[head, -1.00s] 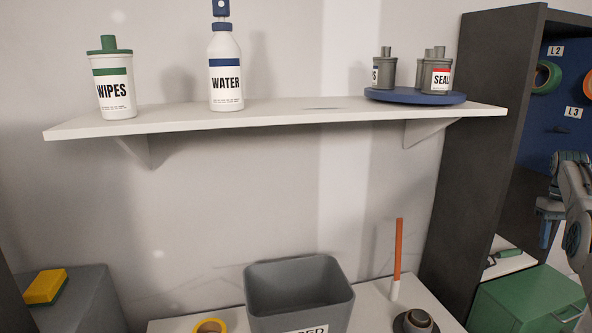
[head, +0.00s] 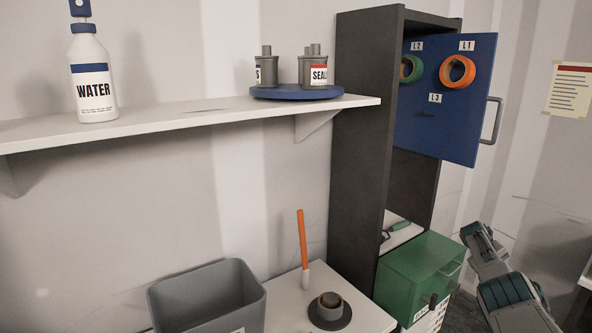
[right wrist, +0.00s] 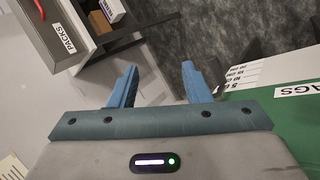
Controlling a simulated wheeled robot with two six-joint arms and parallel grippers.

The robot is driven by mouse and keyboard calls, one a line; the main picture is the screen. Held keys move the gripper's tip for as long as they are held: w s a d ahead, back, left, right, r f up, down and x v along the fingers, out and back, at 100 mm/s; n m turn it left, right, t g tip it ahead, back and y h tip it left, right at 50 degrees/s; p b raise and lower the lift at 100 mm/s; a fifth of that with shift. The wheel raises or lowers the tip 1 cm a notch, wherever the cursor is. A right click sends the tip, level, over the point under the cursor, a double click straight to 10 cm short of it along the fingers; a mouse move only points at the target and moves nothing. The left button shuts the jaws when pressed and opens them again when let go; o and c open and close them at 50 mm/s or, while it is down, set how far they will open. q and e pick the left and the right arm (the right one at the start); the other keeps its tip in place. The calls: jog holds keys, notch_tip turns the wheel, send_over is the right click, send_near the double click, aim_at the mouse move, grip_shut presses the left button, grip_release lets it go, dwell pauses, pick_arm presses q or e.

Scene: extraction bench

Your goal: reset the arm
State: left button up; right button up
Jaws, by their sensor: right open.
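My right arm (head: 490,265) shows at the lower right of the head view, beside the green box. I cannot clearly make out its fingers there. In the right wrist view my right gripper (right wrist: 160,82) has its two blue fingers spread apart, with nothing between them. Grey floor and part of a dark frame lie beyond the fingers. My left gripper is in neither current view.
A shelf (head: 200,118) holds a water bottle (head: 93,80) and grey pots on a blue disc (head: 297,92). A grey bin (head: 205,300) stands below.

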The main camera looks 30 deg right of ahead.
jog(key=s+f+n+t+h, duration=0.3)
jog(key=s+f+n+t, duration=0.45)
jog(key=s+f, duration=1.4)
jog(key=s+a+f+g+y, duration=0.1)
jog(key=s+a+f, duration=0.2)
jog(key=a+f, duration=0.6)
jog(key=s+a+f+g+y, duration=0.1)
jog(key=s+a+f+y, duration=0.15)
jog(key=a+f, duration=0.6)
jog(key=s+a+f+g+y, duration=0.1)
jog(key=s+a+f, duration=0.2)
jog(key=a+f, duration=0.6)
jog(key=s+a+f+m+y, duration=0.1)
jog(key=a+f, duration=0.2)
jog(key=a, duration=0.9)
jog(key=s+a+f+y, duration=0.1)
jog(key=a+f+y, duration=0.1)
jog(key=a, duration=1.1)
jog(key=s+a+f+m+y, duration=0.1)
jog(key=a+f, duration=0.2)
jog(key=a, duration=0.9)
notch_tip(320, 180, down, 15)
jog(key=a+b, duration=0.1)
jog(key=b, duration=1.3)
jog(key=shift+s+a+b, duration=0.15)
jog(key=shift+a+b, duration=0.05)
jog(key=shift+b, duration=0.1)
